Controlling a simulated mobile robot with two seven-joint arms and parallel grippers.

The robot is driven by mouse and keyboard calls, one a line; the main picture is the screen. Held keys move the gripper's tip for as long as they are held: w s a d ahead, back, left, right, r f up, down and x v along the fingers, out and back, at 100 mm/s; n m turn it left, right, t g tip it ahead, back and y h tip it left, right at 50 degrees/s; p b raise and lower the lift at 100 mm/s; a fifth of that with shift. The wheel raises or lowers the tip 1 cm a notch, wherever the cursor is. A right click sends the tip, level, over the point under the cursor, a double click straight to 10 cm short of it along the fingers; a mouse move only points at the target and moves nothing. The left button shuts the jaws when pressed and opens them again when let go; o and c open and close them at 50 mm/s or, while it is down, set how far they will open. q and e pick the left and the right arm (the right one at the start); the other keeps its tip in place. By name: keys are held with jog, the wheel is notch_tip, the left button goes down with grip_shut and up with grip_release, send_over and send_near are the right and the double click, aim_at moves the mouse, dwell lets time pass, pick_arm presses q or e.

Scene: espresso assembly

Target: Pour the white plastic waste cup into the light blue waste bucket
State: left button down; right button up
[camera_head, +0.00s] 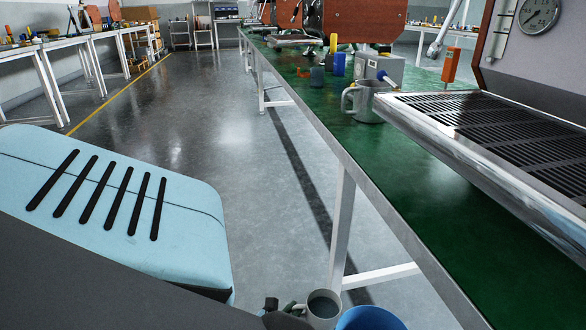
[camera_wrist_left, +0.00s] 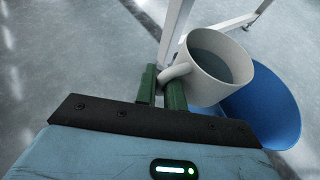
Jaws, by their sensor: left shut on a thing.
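The white waste cup (camera_head: 312,314) shows at the bottom of the head view and in the left wrist view (camera_wrist_left: 205,88). It looks roughly upright, with grey-blue contents inside. My left gripper (camera_head: 288,307) is shut on the cup's handle; its green fingers show in the left wrist view (camera_wrist_left: 162,86). The blue waste bucket (camera_head: 370,319) is cut off by the bottom edge of the head view, just right of the cup. In the left wrist view the bucket (camera_wrist_left: 275,108) lies partly behind and below the cup. My right gripper is not in view.
A long green-topped workbench (camera_head: 428,207) runs along the right, its metal edge and leg (camera_head: 342,220) near the cup. A drip tray (camera_head: 500,122) and a grey mug (camera_head: 366,102) stand on it. The floor (camera_head: 230,140) left of the bench is clear.

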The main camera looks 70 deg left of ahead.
aim_at(305, 306)
pick_arm(q)
jog(key=shift+w+d+r+m+p, duration=0.15)
jog(key=shift+w+r+p, duration=0.05)
jog(key=shift+r+p, duration=0.25)
jog(key=shift+w+d+r+m+p, duration=0.1)
jog(key=shift+w+r+m+p, duration=0.05)
jog(key=shift+r+p, duration=0.2)
jog(key=shift+w+d+r+m+g+y+p, duration=0.15)
jog(key=shift+w+d+r+m+y+p, duration=0.1)
jog(key=shift+r+p, duration=0.2)
jog(key=shift+w+d+r+m+g+y+p, duration=0.15)
jog(key=shift+w+r+m+y+p, duration=0.15)
jog(key=shift+p, duration=0.25)
jog(key=shift+w+d+r+m+g+p, duration=0.3)
jog(key=shift+w+d+r+m+p, duration=0.2)
jog(key=shift+r+p, duration=0.15)
jog(key=shift+s+f, duration=0.1)
jog(key=shift+f, duration=0.05)
jog(key=shift+a, duration=0.1)
jog(key=shift+s+f, duration=0.15)
